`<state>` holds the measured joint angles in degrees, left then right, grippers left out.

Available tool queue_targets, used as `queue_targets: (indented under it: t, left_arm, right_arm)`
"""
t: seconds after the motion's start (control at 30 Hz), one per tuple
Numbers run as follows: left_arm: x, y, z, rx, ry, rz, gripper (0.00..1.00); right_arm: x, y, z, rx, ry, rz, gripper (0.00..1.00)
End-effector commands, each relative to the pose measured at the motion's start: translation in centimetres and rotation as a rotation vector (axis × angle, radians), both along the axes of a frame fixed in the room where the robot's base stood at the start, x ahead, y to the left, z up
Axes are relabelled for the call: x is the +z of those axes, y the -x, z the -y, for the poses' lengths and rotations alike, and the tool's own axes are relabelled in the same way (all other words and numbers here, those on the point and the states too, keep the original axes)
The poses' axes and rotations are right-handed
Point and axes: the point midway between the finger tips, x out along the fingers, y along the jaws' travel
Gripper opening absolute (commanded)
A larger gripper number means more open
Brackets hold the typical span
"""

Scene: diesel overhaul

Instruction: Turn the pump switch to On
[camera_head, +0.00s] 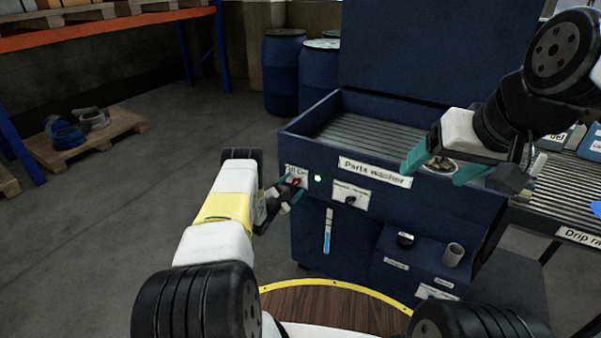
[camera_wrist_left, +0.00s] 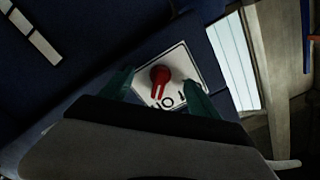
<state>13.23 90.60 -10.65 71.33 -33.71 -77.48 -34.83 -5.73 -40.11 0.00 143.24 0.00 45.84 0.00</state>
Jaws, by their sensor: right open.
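The pump switch is a red knob (camera_wrist_left: 159,76) on a white label plate (camera_wrist_left: 176,66); in the head view the knob (camera_head: 296,181) is on the left of the parts washer's (camera_head: 375,172) front panel. Its pale mark points to the plate's lettering, which is only partly readable. My left gripper (camera_wrist_left: 158,90) is open, with one teal finger on each side of the knob and visible gaps. In the head view my left gripper (camera_head: 284,192) is at the panel. My right gripper (camera_head: 443,166) is open over the washer's front edge.
A green light (camera_head: 318,178) glows beside the switch, and a black dial (camera_head: 350,200) is further right. A round dish (camera_head: 441,164) shows between my right fingers. Blue drums (camera_head: 283,72) stand behind, and a drip rack (camera_head: 575,190) is at the right.

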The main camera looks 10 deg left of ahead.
Motion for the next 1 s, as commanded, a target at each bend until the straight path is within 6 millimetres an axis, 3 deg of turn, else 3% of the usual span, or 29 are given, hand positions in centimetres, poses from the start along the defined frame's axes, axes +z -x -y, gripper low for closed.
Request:
queue_targets:
  t: [0.53,1.0]
  left_arm:
    - [0.0,0.2,-0.1,0.0,0.001,0.0,0.76]
    - [0.1,6.0,-2.2,0.0,0.001,0.0,0.76]
  right_arm:
    - [0.0,0.0,0.0,0.0,0.0,0.0,0.76]
    - [0.0,0.0,0.0,0.0,0.0,0.0,0.76]
